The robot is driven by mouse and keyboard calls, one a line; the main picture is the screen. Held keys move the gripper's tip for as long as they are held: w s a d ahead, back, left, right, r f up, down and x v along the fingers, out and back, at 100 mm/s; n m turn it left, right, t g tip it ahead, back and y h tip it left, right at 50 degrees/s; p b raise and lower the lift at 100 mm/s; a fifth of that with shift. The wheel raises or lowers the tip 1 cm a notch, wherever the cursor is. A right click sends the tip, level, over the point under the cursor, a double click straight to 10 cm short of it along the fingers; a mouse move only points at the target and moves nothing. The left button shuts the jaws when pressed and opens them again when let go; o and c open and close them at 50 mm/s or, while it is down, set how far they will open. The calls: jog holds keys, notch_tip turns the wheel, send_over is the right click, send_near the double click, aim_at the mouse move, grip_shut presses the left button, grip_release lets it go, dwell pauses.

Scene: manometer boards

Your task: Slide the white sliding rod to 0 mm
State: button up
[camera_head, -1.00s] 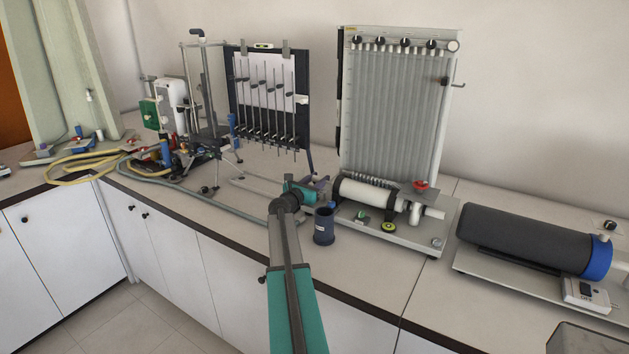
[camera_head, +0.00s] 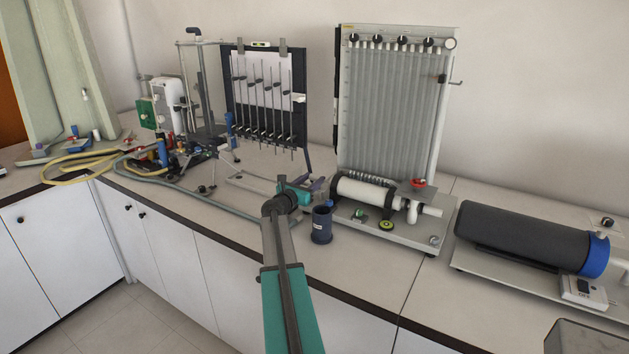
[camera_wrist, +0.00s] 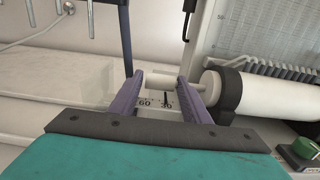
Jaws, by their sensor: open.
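The white sliding rod (camera_wrist: 159,83) shows in the wrist view as a short pale rod left of the thick white cylinder (camera_wrist: 248,94). A scale (camera_wrist: 157,103) marked 60 and 30 lies below it. My gripper (camera_wrist: 163,77) is open, with one purple finger on each side of the rod's visible part. The left finger is near the rod's left end; I cannot tell whether either finger touches it. In the head view my gripper (camera_head: 314,186) is at the left end of the white cylinder (camera_head: 364,190), and the rod cannot be made out there.
The tall tube board (camera_head: 393,110) stands behind the cylinder. A dark blue cup (camera_head: 322,225) stands just in front of my gripper. A smaller manometer board (camera_head: 265,95) is to the left, and a dark cylinder with a blue end (camera_head: 530,238) is to the right.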

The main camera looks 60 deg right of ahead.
jog(key=a+b, duration=0.2)
jog(key=a, duration=0.9)
jog(key=shift+a+b, duration=0.35)
